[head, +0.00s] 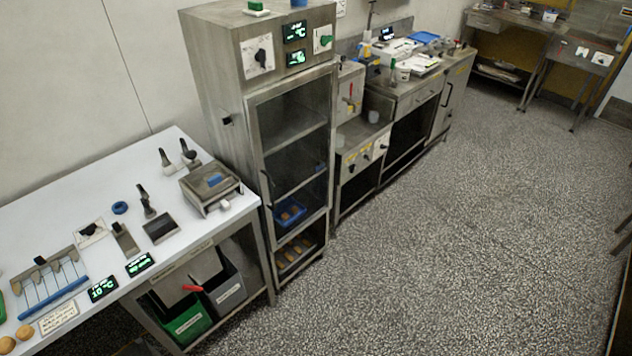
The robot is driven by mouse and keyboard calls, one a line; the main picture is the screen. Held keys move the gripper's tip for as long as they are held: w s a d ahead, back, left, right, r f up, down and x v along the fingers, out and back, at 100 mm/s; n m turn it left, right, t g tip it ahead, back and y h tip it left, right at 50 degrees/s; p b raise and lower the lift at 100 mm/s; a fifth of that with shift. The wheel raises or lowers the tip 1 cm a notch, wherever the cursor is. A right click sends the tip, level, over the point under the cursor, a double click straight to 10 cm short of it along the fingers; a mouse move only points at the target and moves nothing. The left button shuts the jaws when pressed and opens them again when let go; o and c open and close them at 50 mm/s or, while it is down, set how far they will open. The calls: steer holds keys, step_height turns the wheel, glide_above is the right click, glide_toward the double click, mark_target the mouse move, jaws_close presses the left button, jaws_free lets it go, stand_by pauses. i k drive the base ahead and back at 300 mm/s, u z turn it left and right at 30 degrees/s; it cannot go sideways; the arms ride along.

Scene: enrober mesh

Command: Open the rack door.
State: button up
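The rack is a tall steel cabinet (215,60) in the middle of the head view, right of the white table. Its rack door (293,146) has a steel frame and a dark see-through panel, and looks shut. A dark upright handle (267,188) is on the door's left side. Behind the panel are shelves and a blue tray (290,212) with brown pieces. Another tray with brown pieces (294,253) sits lower down. Knobs and green displays are above the door. My gripper is not in view.
The white table (60,222) at left holds tools, displays and a steel box (211,186). Green (182,322) and grey (226,290) bins stand under it. A steel counter (420,85) stands right of the rack. The speckled floor (430,240) before the rack is clear.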

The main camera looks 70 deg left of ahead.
mark_target(250, 101)
steer(key=u, duration=0.1)
steer(key=i, duration=0.55)
steer(key=u, duration=4.55)
steer(key=i, duration=1)
steer(key=z, duration=0.15)
